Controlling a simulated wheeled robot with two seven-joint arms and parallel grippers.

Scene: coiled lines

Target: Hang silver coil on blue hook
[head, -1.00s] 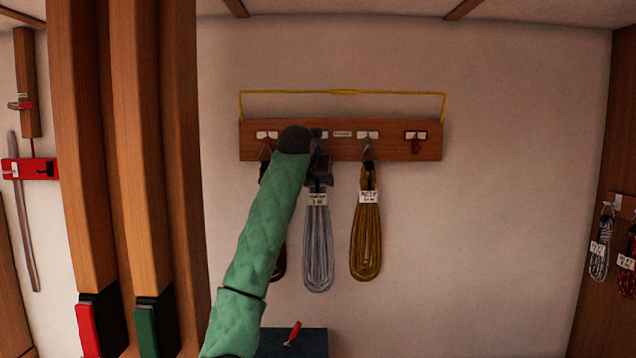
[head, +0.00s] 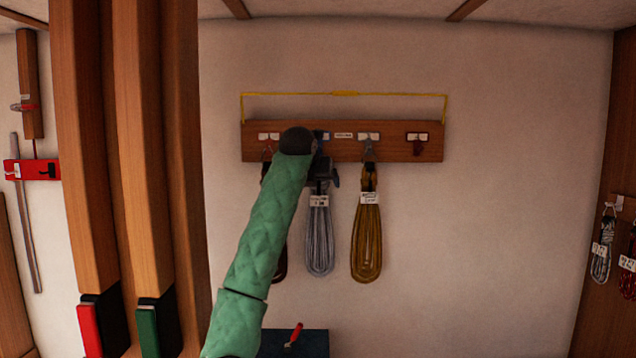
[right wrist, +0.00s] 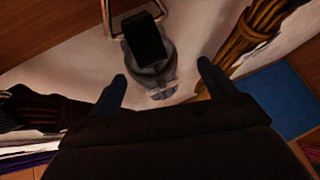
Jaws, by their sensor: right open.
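The silver coil (head: 319,245) hangs upright with a white tag near its top, below the blue hook (head: 321,135) on the wooden rack. My right gripper (head: 323,178) is in front of the coil's top and hides where coil and hook meet. In the right wrist view the fingers of my right gripper (right wrist: 162,75) are spread apart. The grey coil (right wrist: 160,78) shows between and beyond them, with a dark band at its top, and nothing is clamped. I do not see my left gripper.
The rack (head: 395,150) also holds a gold coil (head: 367,240) close on the right and a dark coil, mostly behind my arm, on the left. The red hook (head: 418,146) at the right end is empty. A blue box (head: 310,342) stands below.

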